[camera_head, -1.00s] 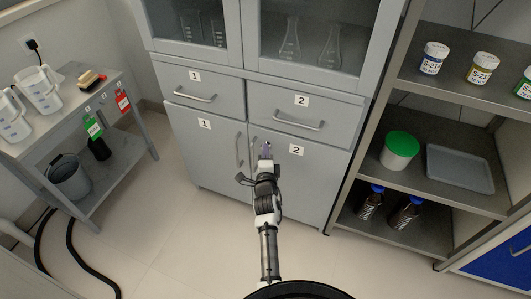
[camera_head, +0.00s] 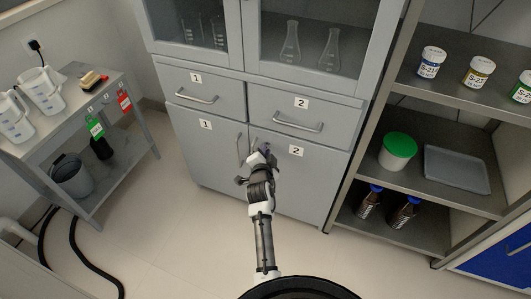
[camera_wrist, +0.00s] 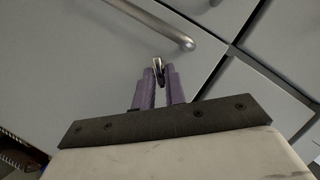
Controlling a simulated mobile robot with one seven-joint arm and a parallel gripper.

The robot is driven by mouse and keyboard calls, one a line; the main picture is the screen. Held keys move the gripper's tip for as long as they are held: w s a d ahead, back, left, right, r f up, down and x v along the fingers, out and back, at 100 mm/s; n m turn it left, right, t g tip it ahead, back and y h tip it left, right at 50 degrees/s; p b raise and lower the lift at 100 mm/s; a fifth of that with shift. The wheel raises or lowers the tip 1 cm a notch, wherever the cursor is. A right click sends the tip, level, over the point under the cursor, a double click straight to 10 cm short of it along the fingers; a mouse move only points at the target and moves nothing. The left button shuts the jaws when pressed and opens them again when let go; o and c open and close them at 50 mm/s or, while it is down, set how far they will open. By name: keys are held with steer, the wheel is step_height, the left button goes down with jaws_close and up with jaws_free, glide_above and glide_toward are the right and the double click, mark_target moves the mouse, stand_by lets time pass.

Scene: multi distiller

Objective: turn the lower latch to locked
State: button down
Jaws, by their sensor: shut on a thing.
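My gripper (camera_head: 265,148) is at the upper part of lower door 2 (camera_head: 296,181), near the seam with lower door 1. In the wrist view, the two purple fingers of my gripper (camera_wrist: 159,80) are shut on a small metal piece, which I take to be the lower latch (camera_wrist: 157,66). Only its tip shows between and just beyond the fingertips. In the head view my gripper hides the latch. I cannot tell from these frames whether it stands at locked.
A bar handle (camera_wrist: 160,22) lies close beyond the fingers in the wrist view. Drawer 2 (camera_head: 301,118) is just above my gripper, and the handle of door 1 (camera_head: 240,149) is to its left. An open shelf (camera_head: 390,225) stands right, a small trolley (camera_head: 125,85) left. The floor between is clear.

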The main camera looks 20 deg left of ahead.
steer(key=n+h, duration=0.2)
steer(key=n, duration=0.1)
steer(key=n+h+b, duration=0.1)
steer(key=n, duration=0.1)
steer(key=shift+a+r+g, duration=0.2)
steer(key=shift+a+g, duration=0.1)
steer(key=shift+g, duration=0.1)
steer(key=shift+n+h, duration=0.3)
steer(key=shift+n, duration=0.1)
steer(key=c, duration=1.5)
jaws_free()
steer(key=shift+s, duration=0.1)
steer(key=v, duration=1.3)
steer(key=shift+s+r, duration=0.15)
steer(key=shift+s, duration=0.05)
steer(key=shift+r, duration=0.1)
